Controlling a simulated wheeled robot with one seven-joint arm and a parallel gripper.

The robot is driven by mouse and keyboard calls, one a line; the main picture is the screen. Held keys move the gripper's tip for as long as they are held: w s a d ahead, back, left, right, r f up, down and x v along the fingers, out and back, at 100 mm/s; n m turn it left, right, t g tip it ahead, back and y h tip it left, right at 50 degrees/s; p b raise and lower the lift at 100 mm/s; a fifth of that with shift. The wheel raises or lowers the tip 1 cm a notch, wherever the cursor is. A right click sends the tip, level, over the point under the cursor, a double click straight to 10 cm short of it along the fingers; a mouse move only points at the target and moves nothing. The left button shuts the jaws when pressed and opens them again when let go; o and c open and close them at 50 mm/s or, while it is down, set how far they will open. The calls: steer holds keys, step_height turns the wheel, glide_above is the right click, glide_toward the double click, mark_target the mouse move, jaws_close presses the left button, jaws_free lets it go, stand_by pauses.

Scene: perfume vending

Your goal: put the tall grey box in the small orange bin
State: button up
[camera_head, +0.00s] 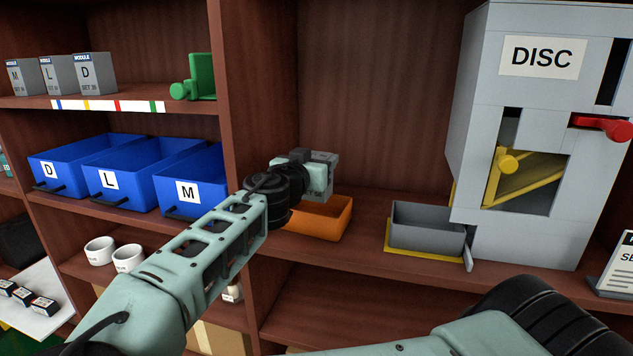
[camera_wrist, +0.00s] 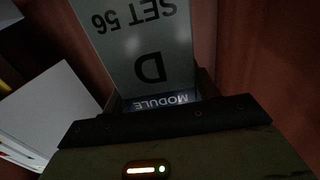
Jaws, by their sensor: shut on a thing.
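The tall grey box (camera_wrist: 150,45) fills the top middle of the wrist view. It reads MODULE, D and SET 56, upside down in that picture. My gripper (camera_wrist: 160,98) is shut on its MODULE end, with a finger along each side. In the head view my gripper (camera_head: 318,178) is above the small orange bin (camera_head: 322,219), which stands on the shelf. The arm and gripper cover the bin's left and back parts. In the head view the box is mostly hidden, and I cannot tell how far it is from the bin.
Right of the orange bin are a grey bin (camera_head: 428,229) on a yellow base and the DISC machine (camera_head: 520,130). Blue bins (camera_head: 120,171) stand left of a wooden divider (camera_head: 252,80). Other grey module boxes (camera_head: 95,75) stand on the upper left shelf.

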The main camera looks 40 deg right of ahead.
mark_target(316, 196)
steer(key=shift+f, duration=1.95)
steer(key=shift+f+b, duration=0.5)
steer(key=shift+b, duration=0.1)
steer(key=shift+f, duration=0.15)
steer(key=o, duration=1.1)
